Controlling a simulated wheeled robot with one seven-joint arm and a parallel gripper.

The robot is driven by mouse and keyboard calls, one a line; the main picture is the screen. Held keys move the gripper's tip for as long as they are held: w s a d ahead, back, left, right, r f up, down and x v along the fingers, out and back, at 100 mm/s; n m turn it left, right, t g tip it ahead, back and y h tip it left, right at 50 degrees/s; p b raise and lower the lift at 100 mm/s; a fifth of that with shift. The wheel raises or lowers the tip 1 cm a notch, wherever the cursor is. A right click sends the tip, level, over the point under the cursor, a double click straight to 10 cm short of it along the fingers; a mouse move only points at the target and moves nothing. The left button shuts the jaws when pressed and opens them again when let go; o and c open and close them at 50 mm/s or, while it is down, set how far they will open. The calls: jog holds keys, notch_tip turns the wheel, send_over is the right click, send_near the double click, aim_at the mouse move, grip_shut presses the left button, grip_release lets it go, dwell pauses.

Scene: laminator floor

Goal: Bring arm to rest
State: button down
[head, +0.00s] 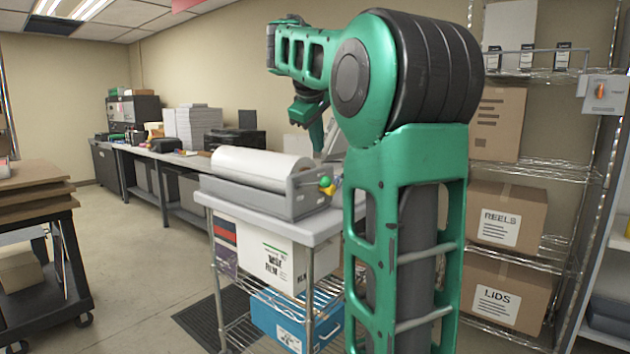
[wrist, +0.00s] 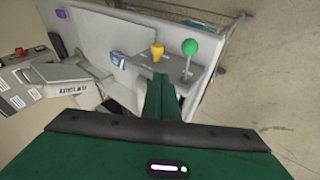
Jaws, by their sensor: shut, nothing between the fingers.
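My green arm (head: 408,150) is raised and bent in the head view, its upper link standing in front of the laminator (head: 262,195) and the shelves. Its far end hangs down behind the laminator, and my fingertips are hard to make out there. In the wrist view my gripper (wrist: 167,85) is shut and empty, its green fingers together. The fingers point toward the grey panel with a green ball knob (wrist: 189,47), a yellow knob (wrist: 157,52) and a blue switch (wrist: 118,59). Whether they touch it I cannot tell.
The laminator, with a white roll (head: 262,163), sits on a wire cart (head: 318,238). A wire rack (head: 535,170) with boxes stands close at right, a dark cart (head: 40,262) with boards at left. A long counter (head: 150,150) runs behind. Floor at left centre is clear.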

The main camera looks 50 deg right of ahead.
jog(key=s+a+f+m+g+y, duration=0.1)
jog(key=s+a+f+m+y, duration=0.1)
jog(key=s+a+f, duration=0.6)
jog(key=s+a+f+m+g+y, duration=0.1)
jog(key=s+a+f+m+y, duration=0.1)
jog(key=s+a+f, duration=0.6)
jog(key=s+a+f+m+g+y, duration=0.1)
jog(key=s+a+f, duration=0.7)
jog(key=f, duration=0.9)
jog(key=s+m+y, duration=0.1)
jog(key=s+m, duration=0.1)
jog(key=s, duration=0.1)
jog(key=shift+f+m+g+y, duration=0.3)
jog(key=shift+g, duration=0.1)
jog(key=shift+w+d, duration=0.1)
jog(key=shift+d, duration=0.05)
